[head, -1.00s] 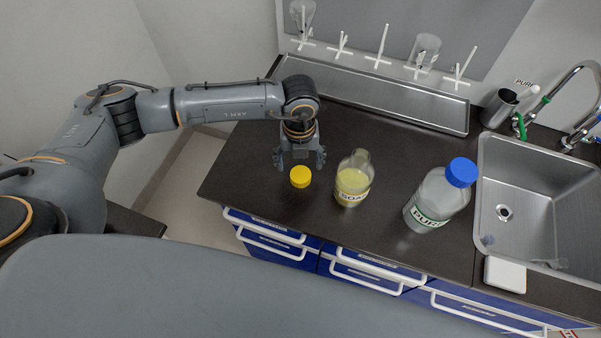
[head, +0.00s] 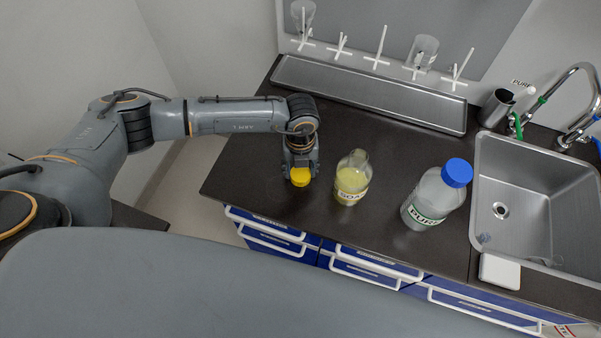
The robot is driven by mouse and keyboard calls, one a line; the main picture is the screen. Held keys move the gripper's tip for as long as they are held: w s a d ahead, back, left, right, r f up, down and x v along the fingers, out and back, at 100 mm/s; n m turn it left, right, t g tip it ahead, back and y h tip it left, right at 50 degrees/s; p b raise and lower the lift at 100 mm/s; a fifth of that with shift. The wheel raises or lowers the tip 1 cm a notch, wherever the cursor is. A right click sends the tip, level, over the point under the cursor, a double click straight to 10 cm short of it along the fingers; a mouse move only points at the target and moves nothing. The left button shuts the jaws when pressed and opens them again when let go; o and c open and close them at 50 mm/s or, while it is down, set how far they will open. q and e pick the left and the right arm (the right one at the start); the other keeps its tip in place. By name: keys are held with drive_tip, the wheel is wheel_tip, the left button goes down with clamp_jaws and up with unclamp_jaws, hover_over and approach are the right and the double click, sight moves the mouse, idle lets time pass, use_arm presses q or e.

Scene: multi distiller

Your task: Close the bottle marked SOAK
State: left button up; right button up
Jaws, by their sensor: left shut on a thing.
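The bottle marked SOAK (head: 351,179) stands upright on the dark counter, holding yellowish liquid, with its neck open and no cap on it. A yellow cap (head: 300,177) is at the counter's left part, left of that bottle. My left gripper (head: 301,172) points down over the cap and is shut on it; its fingers sit around the cap's sides. Whether the cap still touches the counter I cannot tell. My right gripper is not in view.
A larger bottle marked PURE with a blue cap (head: 457,173) stands to the right, near the steel sink (head: 520,200). A metal tray (head: 370,92) lies along the back under a peg rack. The counter (head: 240,172) is clear left of the cap.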

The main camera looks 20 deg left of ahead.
use_arm(q)
drive_tip(key=shift+r+b, duration=0.4)
drive_tip(key=shift+b, duration=0.05)
drive_tip(key=s+d+r+b, duration=0.6)
drive_tip(key=s+r, duration=0.6)
drive_tip(key=shift+s+d, duration=0.2)
drive_tip(key=shift+s, duration=0.1)
drive_tip(key=shift+r, duration=0.1)
